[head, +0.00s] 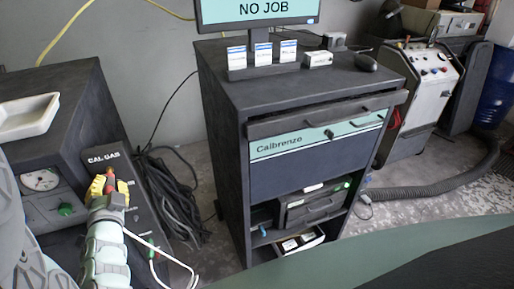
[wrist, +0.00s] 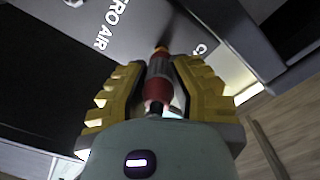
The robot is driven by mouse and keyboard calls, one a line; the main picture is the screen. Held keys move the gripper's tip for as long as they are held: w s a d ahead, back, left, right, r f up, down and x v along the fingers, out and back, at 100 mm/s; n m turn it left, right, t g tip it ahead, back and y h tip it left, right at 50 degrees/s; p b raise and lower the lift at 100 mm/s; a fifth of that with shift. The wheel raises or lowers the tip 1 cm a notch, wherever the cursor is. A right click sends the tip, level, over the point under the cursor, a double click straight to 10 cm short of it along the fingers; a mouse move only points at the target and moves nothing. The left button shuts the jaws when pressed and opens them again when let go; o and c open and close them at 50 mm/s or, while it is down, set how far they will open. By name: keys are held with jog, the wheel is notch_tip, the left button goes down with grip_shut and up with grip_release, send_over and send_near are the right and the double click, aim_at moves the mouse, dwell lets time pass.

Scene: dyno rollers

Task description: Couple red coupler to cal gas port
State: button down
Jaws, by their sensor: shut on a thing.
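My gripper (head: 109,187) is at the dark panel by the CAL GAS label (head: 103,156). In the wrist view its yellow fingers (wrist: 157,84) are closed around the red coupler (wrist: 158,92), which has a grey metal band. The coupler points at the panel face (wrist: 131,22), where the words ZERO AIR and the start of another label show. A small brass-orange piece (wrist: 161,48) is at the coupler's far end, in line with it. I cannot tell whether this is the cal gas port or whether the coupler is seated on it.
A green fitting (head: 150,239) with white hose is lower on the panel. A gauge (head: 40,180) and green knob (head: 66,209) are left of my gripper. A white tray (head: 27,117) lies on the bench top. The Calbrenzo cabinet (head: 320,160) stands right, with black cables (head: 172,195) between.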

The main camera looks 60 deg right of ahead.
jog(key=shift+r+m+g+p, duration=0.3)
jog(key=shift+g+p, duration=0.2)
jog(key=shift+p, duration=0.7)
jog(key=shift+w+d+p, duration=0.2)
jog(key=shift+w+p, duration=0.1)
jog(key=shift+p, duration=0.15)
dwell(0.7)
jog(key=shift+w+d, duration=0.35)
jog(key=shift+w, duration=0.15)
dwell(0.8)
jog(key=c, duration=0.9)
grip_release()
jog(key=shift+f, duration=0.1)
jog(key=shift+a, duration=0.1)
jog(key=v, duration=1.2)
